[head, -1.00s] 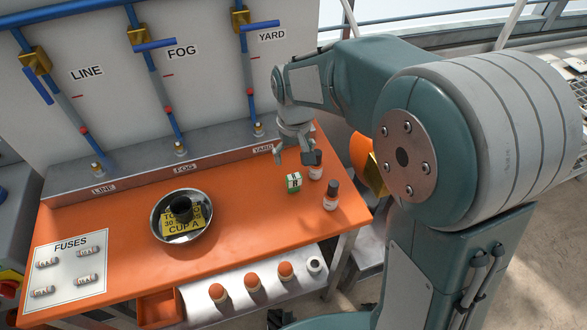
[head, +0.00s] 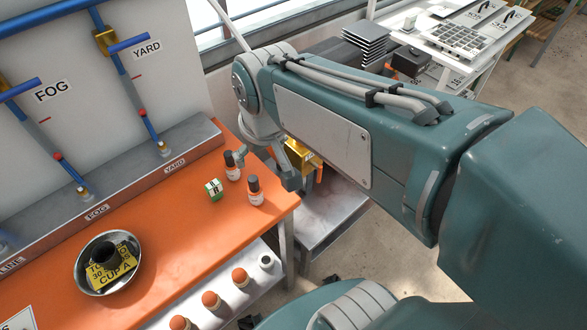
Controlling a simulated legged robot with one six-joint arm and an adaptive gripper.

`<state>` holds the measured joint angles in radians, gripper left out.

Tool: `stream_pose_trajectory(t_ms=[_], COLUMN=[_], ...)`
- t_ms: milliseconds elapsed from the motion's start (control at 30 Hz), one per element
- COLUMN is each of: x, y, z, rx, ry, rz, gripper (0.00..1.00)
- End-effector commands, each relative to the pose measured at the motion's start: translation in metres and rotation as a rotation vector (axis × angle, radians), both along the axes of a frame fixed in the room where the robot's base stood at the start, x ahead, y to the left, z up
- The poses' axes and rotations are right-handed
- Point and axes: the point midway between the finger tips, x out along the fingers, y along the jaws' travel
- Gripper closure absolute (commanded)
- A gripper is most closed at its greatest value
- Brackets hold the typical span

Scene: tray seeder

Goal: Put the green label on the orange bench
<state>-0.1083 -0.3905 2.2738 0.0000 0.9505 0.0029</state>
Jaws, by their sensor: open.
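The orange bench (head: 165,225) runs along the wall at the left in the head view. A small green and white block with dark lettering (head: 213,188) sits on it near the right end. I cannot tell whether this is the green label, and no other green label shows. My gripper (head: 267,167) is open, pointing down at the bench's far right corner, to the right of the block and apart from it. Its fingers are partly seen and look empty.
Two dark-capped bottles (head: 255,191) stand beside the block, close to my gripper. A metal bowl (head: 84,284) with a yellow card and black cup stands at left. A grey lower surface (head: 325,215) and gold piece (head: 298,153) lie beyond the bench's right edge.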

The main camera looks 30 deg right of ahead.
Motion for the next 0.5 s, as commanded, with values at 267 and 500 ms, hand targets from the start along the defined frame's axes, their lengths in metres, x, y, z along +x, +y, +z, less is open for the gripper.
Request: stream_pose_trajectory(t_ms=[267, 500], x=[-0.063, -0.076], y=[-0.029, -0.034], z=[0.005, 0.002], rx=[0.009, 0.008], ry=[-0.152, -0.185], rz=[-0.087, -0.107], gripper=[0.11, 0.11])
